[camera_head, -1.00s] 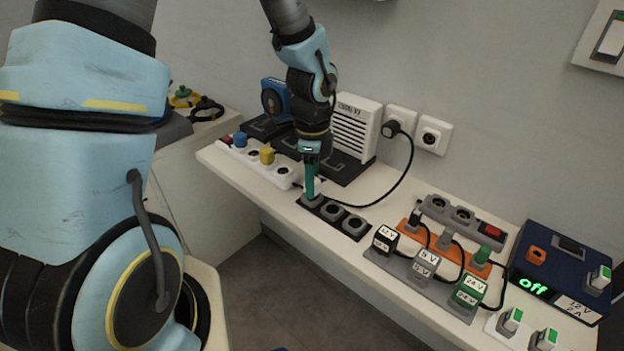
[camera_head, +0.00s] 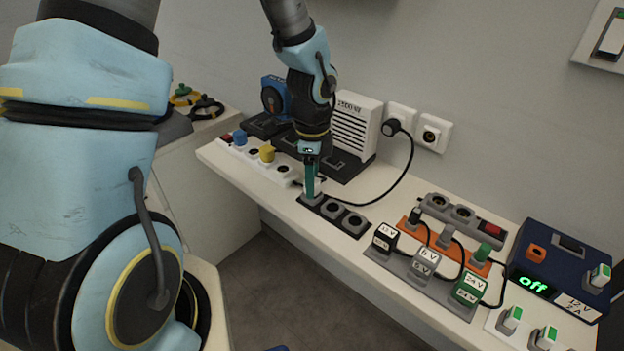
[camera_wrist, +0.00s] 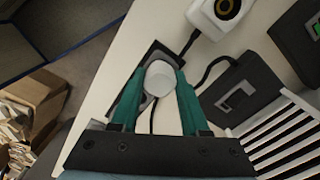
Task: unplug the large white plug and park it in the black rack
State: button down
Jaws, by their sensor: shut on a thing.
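The large white plug (camera_wrist: 158,78) shows its round white top between my gripper's two teal fingers in the wrist view. My gripper (camera_head: 309,196) points down at the left end of the black rack (camera_head: 341,227) in the head view. It is shut on the plug. The rack has a row of round grey places, and two to the right of my gripper look empty. The plug is mostly hidden in the head view, so I cannot tell whether it is fully seated in the rack. Part of the dark rack shows beside the plug in the wrist view.
A white power strip (camera_head: 283,176) with blue and yellow plugs lies behind left. A white slatted box (camera_head: 357,125) stands behind my gripper. A black cable (camera_head: 405,170) hangs from a wall socket. Labelled adapters (camera_head: 423,263) and a blue supply box (camera_head: 567,262) reading "off" are right.

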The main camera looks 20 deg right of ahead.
jog(key=shift+f, duration=0.25)
dwell(0.4)
jog(key=shift+c, duration=1.6)
grip_release()
jog(key=shift+r, duration=0.1)
notch_tip(320, 180, up, 11)
jog(key=w+a+n+t, duration=0.1)
jog(key=a+n, duration=2.2)
jog(key=a, duration=0.2)
jog(key=shift+a+r+t, duration=0.15)
jog(key=shift+r+t, duration=0.15)
jog(key=shift+r, duration=0.05)
